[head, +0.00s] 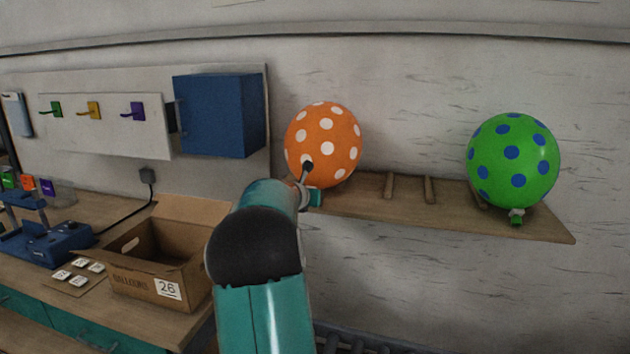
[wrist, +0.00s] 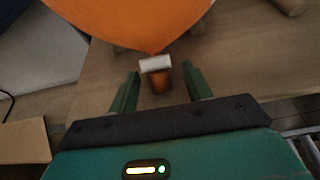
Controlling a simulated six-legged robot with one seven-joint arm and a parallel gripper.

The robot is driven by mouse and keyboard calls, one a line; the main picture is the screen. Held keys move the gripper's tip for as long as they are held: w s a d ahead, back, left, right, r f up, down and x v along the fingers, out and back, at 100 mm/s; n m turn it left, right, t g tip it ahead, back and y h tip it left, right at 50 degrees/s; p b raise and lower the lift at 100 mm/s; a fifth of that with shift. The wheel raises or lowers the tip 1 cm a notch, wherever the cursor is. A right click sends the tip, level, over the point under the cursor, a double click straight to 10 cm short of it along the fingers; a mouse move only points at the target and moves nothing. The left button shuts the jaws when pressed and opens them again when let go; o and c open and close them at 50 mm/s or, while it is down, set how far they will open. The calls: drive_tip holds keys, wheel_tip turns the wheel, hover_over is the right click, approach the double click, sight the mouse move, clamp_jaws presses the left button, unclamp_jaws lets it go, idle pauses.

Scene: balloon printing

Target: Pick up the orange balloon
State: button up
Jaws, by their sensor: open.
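The orange balloon (head: 325,140) with white dots stands at the left end of the wooden wall shelf in the head view. In the wrist view its orange body (wrist: 140,18) fills the top, and its neck (wrist: 160,78) with a white band points down toward my gripper. My gripper (wrist: 160,85) is open, with one green finger on each side of the neck. I cannot tell whether either finger touches it. In the head view my gripper (head: 308,194) is at the balloon's lower left, partly hidden by my arm.
A green balloon with blue dots (head: 512,160) stands at the right of the shelf (head: 400,212). Short wooden pegs stick up between the balloons. A blue wall box (head: 218,115) is left of the orange balloon. An open cardboard box (head: 135,284) stands on the workbench below.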

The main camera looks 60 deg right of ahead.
drive_tip(key=shift+x, duration=0.8)
drive_tip(key=shift+r, duration=0.1)
drive_tip(key=c, duration=0.9)
drive_tip(key=shift+o, duration=0.2)
wheel_tip(320, 180, up, 23)
